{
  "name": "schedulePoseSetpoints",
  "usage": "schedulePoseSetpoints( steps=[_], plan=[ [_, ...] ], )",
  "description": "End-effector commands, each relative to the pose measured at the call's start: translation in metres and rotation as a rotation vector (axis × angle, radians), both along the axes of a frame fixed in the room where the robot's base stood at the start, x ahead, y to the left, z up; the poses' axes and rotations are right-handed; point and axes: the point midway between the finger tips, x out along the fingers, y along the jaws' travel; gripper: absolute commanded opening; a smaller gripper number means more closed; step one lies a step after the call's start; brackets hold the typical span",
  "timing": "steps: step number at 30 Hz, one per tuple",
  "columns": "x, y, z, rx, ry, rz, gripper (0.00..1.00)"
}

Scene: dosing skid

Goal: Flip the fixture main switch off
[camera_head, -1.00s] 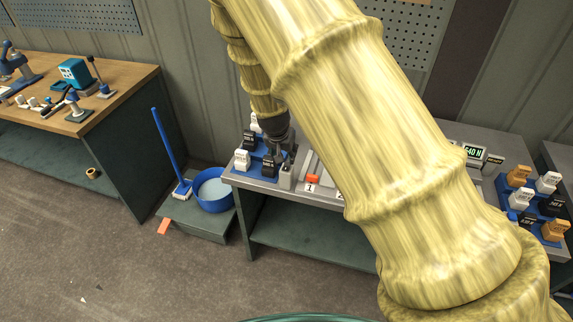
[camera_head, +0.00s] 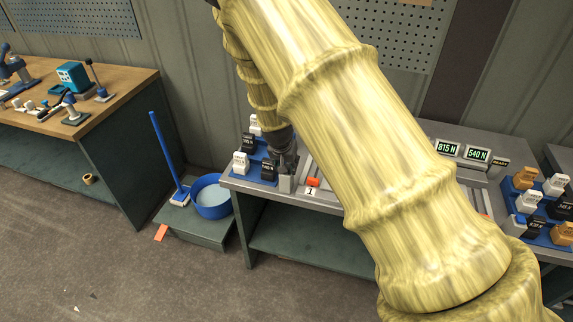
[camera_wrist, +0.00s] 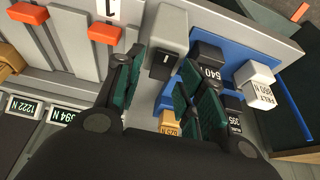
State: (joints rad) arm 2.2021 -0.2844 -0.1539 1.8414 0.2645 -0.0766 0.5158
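The main switch is a grey box (camera_wrist: 172,28) with a dark rocker marked with a white line (camera_wrist: 164,62). It stands at the front edge of the fixture, and in the head view the box (camera_head: 286,184) is just below my gripper (camera_head: 287,162). In the wrist view my gripper (camera_wrist: 160,72) is open, with one finger left of the rocker face and the other to its right. Nothing is held between the fingers. Whether a finger touches the box cannot be told.
A blue tray (camera_wrist: 233,58) with white, black and tan weight blocks lies right beside the switch. Orange sliders (camera_wrist: 104,33) in slots are on the other side. Displays (camera_head: 447,148) stand at the fixture's back. A blue basin (camera_head: 212,206) is on a low platform to the left.

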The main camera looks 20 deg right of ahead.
Motion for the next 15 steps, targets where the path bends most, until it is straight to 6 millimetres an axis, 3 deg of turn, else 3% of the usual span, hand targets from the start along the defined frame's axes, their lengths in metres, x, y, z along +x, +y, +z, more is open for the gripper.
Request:
schedulePoseSetpoints(
  steps=[1,5,15],
  plan=[
    [-0.0001,0.0001,0.0000,0.000,0.000,0.000,0.25],
    [-0.0002,0.0001,-0.0001,0.000,0.000,0.000,0.01],
    [0.0020,-0.0015,0.0004,0.031,0.043,-0.003,0.00]
  ],
)
